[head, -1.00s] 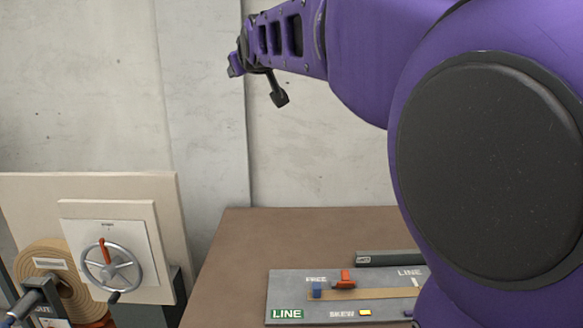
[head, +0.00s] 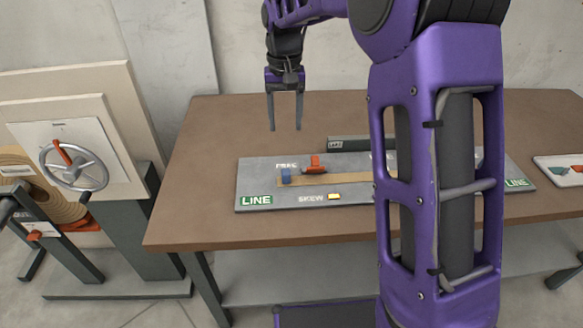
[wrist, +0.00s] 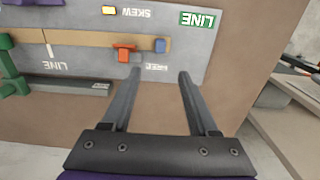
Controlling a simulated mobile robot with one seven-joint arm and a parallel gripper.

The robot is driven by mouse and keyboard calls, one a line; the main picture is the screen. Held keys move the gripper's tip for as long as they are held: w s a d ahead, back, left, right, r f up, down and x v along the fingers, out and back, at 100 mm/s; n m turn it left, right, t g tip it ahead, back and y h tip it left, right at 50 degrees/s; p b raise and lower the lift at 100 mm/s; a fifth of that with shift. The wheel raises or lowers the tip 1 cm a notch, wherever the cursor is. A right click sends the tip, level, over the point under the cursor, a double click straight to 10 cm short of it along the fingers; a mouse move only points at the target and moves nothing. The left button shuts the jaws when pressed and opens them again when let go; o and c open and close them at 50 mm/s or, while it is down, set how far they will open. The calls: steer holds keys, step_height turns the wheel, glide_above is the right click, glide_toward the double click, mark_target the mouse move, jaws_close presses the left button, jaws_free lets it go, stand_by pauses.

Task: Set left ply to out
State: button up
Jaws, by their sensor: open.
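No part reads "left ply". A grey panel (head: 256,170) lies on the table. Its left part has a tan strip (head: 350,178), a blue block (head: 286,176) at the strip's left end, and an orange lever (head: 315,163) near the "FREE" marking. In the wrist view the lever (wrist: 124,52) and block (wrist: 160,45) lie beyond my fingertips. My gripper (head: 285,128) is open and empty, pointing down above the table by the panel's left part; its two fingers (wrist: 160,73) are apart. My arm hides the panel's middle right.
A winder stand at left carries a handwheel (head: 74,166), a tan roll (head: 20,208) and a small label with orange (head: 42,230). A dark bar (head: 350,144) lies behind the panel. A white tray (head: 562,170) is at the right. The table's left end (head: 190,190) is clear.

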mark_target(285, 171)
step_height(285, 171, down, 17)
steer(key=shift+r+b, duration=0.15)
steer(key=shift+b, duration=1.05)
jaws_close()
steer(key=shift+a, duration=0.1)
stand_by(0.5)
